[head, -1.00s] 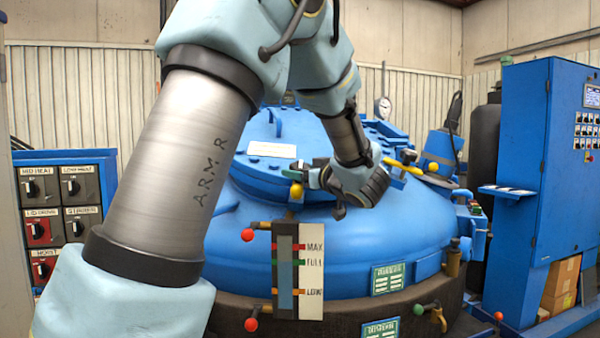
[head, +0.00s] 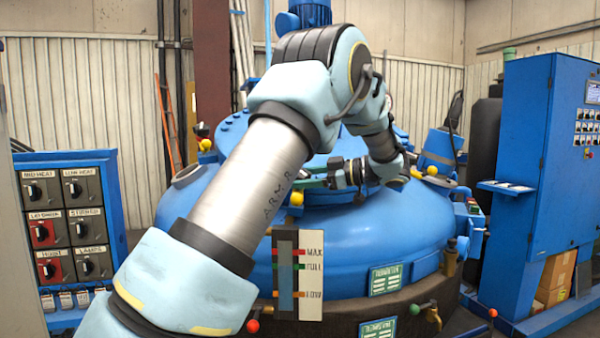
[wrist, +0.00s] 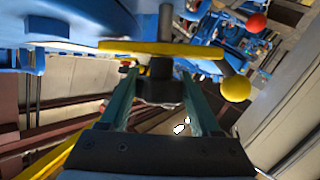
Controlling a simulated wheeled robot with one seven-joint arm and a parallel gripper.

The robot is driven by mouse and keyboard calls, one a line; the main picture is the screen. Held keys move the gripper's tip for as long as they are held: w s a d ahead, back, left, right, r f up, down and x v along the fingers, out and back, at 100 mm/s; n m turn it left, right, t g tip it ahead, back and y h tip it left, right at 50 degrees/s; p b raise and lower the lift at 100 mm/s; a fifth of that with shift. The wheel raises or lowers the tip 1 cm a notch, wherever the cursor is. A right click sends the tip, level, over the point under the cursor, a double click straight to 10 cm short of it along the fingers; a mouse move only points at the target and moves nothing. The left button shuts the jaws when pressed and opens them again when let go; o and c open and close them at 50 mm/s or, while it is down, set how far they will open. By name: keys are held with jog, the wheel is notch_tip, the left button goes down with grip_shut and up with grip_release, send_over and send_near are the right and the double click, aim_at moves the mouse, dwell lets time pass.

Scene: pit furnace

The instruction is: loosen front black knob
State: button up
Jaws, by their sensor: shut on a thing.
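The front black knob (wrist: 158,82) is a dark cylinder under a flat yellow bar (wrist: 165,48) in the wrist view. My gripper (wrist: 160,88) has one green finger on each side of it and is shut on it. A lever with a yellow ball (wrist: 235,88) stands just right of the right finger. In the head view my gripper (head: 315,183) is low over the front of the blue furnace lid (head: 350,235). It points left, just above a yellow ball (head: 297,198). The knob itself cannot be made out there.
A red ball (wrist: 257,23) shows further off in the wrist view. A level gauge (head: 287,270) stands at the furnace front. A switch panel (head: 65,215) is at the left and a tall blue cabinet (head: 525,190) at the right. Another yellow ball (head: 432,170) sits on the lid's right.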

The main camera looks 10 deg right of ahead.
jog(key=n+g+p, duration=0.1)
jog(key=n+g, duration=0.2)
jog(key=shift+r+g+y, duration=0.15)
jog(key=shift+g+y, duration=0.15)
jog(key=n+g+p, duration=0.2)
jog(key=p, duration=0.1)
jog(key=shift+r+g, duration=0.1)
jog(key=shift+g, duration=0.3)
jog(key=shift+n+g+p, duration=0.7)
jog(key=shift+n+p, duration=0.2)
jog(key=shift+p, duration=0.2)
jog(key=shift+g+h+p, duration=0.3)
jog(key=shift+h+p, duration=0.05)
jog(key=shift+h, duration=0.05)
jog(key=shift+f+n, duration=0.25)
jog(key=shift+n, duration=0.05)
jog(key=o, duration=1.4)
jog(key=shift+c, duration=0.2)
